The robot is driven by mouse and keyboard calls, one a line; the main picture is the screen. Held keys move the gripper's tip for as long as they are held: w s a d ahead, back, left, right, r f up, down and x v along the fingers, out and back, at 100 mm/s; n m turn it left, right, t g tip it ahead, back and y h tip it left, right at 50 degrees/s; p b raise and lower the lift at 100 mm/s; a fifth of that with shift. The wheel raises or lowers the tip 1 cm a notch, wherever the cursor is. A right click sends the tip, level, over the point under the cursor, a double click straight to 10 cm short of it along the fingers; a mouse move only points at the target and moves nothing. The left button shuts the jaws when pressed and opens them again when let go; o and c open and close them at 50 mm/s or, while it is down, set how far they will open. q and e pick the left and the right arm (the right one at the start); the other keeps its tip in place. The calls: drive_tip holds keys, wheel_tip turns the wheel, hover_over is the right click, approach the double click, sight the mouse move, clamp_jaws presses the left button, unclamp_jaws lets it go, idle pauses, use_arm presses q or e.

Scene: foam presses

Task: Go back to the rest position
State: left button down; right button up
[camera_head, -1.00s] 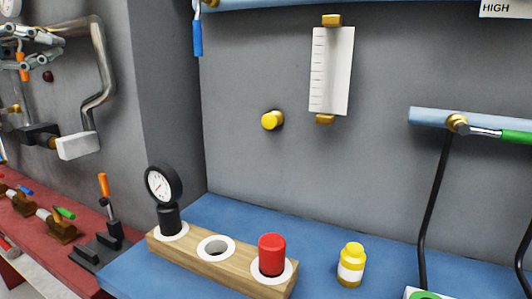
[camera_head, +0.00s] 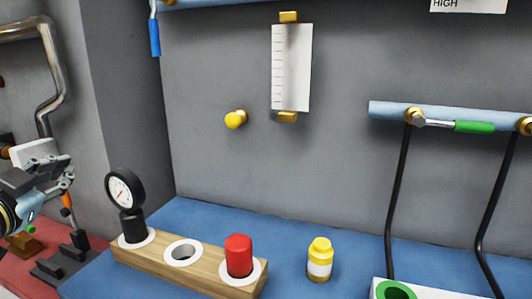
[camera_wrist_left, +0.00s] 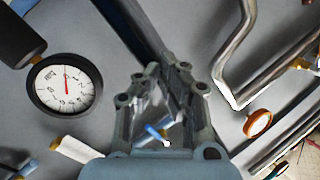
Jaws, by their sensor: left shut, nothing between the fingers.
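My left gripper (camera_head: 62,168) shows at the left edge of the head view, in front of the grey wall and above the red bench. Its grey fingers are shut and empty. In the left wrist view the left gripper (camera_wrist_left: 162,82) points at the grey wall, with nothing between its fingers. It is apart from the bench and from the objects on it. My right gripper is not in view.
A wooden block (camera_head: 213,264) on the blue bench (camera_head: 290,228) holds a pressure gauge (camera_head: 125,189) and a red cylinder (camera_head: 239,256). A yellow bottle (camera_head: 319,258) stands to its right. A bent metal pipe (camera_head: 47,75) runs along the wall behind my left gripper.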

use_arm(q)
drive_tip(key=s+d+f+n+g, duration=0.35)
drive_tip(key=s+f+g, duration=0.45)
drive_tip(key=s, duration=0.7)
drive_tip(key=s+d+f+n+g, duration=0.2)
drive_tip(key=s+d+f+g, duration=0.35)
drive_tip(key=s+f, duration=0.75)
drive_tip(key=s+a+f+g, duration=0.1)
drive_tip(key=s+a+f, duration=0.1)
drive_tip(key=f, duration=1)
drive_tip(key=s+a+f+g, duration=0.1)
drive_tip(key=s+f, duration=0.2)
drive_tip(key=f, duration=1)
drive_tip(key=s+a+f+g, duration=0.1)
drive_tip(key=s+f, duration=1.3)
drive_tip(key=s, duration=0.2)
drive_tip(key=shift+s, duration=0.35)
drive_tip(key=shift+a, duration=0.1)
